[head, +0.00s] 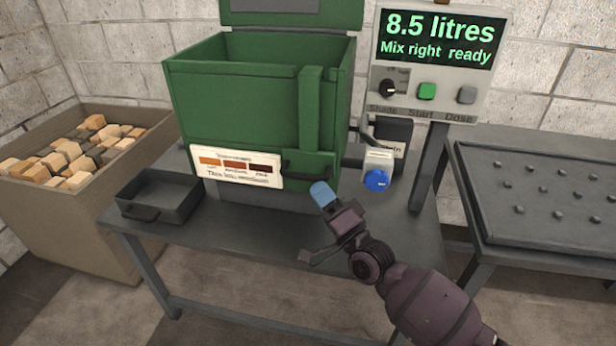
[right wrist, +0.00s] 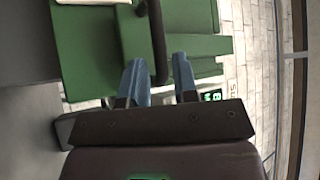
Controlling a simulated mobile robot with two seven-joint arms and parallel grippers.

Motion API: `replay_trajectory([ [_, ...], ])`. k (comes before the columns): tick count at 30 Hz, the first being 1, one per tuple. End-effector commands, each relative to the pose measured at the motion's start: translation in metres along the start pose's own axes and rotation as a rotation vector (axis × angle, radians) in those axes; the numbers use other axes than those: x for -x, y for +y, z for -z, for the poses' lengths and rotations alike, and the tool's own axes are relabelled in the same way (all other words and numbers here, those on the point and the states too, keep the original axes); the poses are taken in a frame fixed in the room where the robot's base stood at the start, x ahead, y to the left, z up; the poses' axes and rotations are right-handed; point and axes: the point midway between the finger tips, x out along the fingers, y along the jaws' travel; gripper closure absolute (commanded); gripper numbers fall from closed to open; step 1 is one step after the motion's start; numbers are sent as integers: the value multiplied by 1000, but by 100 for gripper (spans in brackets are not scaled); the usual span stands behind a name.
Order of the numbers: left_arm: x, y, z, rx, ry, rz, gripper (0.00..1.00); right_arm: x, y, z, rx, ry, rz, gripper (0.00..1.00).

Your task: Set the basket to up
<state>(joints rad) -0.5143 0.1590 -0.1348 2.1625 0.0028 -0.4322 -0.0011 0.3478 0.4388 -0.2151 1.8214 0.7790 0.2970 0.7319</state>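A green dip tank (head: 235,110) stands open-topped on a grey table. No separate basket can be made out inside it. A dark bar handle (head: 305,177) sticks out low on its front, at the foot of a raised green upright strip (head: 311,115). My right gripper (head: 322,195) has blue fingers and is just in front of the handle. In the right wrist view the dark handle (right wrist: 157,40) reaches between the two spread fingers (right wrist: 159,78), with gaps showing beside it. The right gripper is open. My left gripper is not in view.
A control box (head: 437,65) reads "8.5 litres, Mix right ready". A blue valve knob (head: 377,180) sits right of the tank. A shallow grey tray (head: 160,197) is at the table's left, beside a bin (head: 60,225) of wood blocks. A studded grey table (head: 530,225) stands right.

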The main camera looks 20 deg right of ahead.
Motion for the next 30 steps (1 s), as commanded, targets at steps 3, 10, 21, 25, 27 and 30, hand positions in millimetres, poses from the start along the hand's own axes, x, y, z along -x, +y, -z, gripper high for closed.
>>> replay_trajectory([
  [3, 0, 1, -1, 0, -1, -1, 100, -20, 0, 0, -1, 1, 1, 73],
  [10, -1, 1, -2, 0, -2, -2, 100, -43, 1, 0, 1, 0, -1, 73],
  [21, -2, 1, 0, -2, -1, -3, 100, -48, 0, 0, 1, 0, -1, 73],
  [25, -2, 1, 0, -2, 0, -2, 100, -48, 0, 0, 1, 0, -1, 88],
  [27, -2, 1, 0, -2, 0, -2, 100, -48, 0, 0, 1, -1, -1, 99],
  [30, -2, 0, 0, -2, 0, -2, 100, -48, 0, 0, 2, -1, -1, 100],
])
